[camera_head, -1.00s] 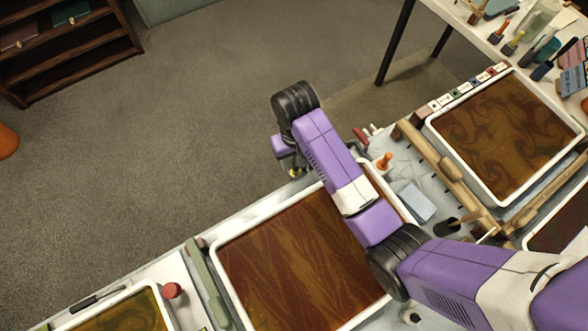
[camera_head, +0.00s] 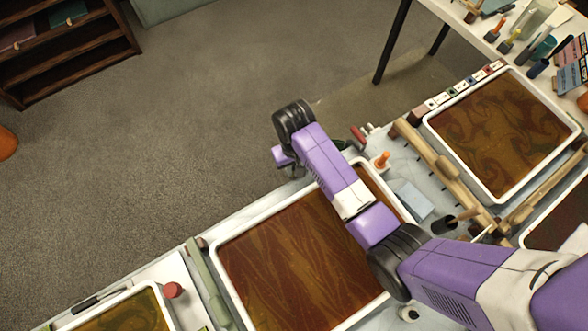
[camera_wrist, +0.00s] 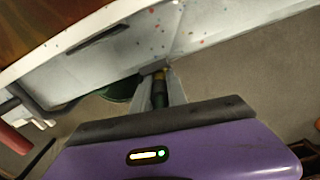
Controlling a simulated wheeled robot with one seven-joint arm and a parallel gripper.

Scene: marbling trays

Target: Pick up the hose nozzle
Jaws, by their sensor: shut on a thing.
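The hose nozzle (camera_wrist: 160,97) shows in the wrist view as a narrow dark piece with a bit of brassy yellow at its far end. My gripper (camera_wrist: 161,82) has its two grey fingers on either side of it, shut on it. The fingers are close to the pale, speckled table side. In the head view my gripper is mostly hidden under my wrist, beyond the table's far edge, and I cannot make out the nozzle there. A dark green rounded thing (camera_wrist: 121,92) lies just left of the fingers in the wrist view, partly hidden.
A large white marbling tray (camera_head: 228,296) lies below my arm. An orange-topped item (camera_head: 381,160), a red-handled tool (camera_head: 357,135) and a wooden roller (camera_head: 440,165) are to its right. Open floor (camera_head: 190,130) lies beyond the table edge.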

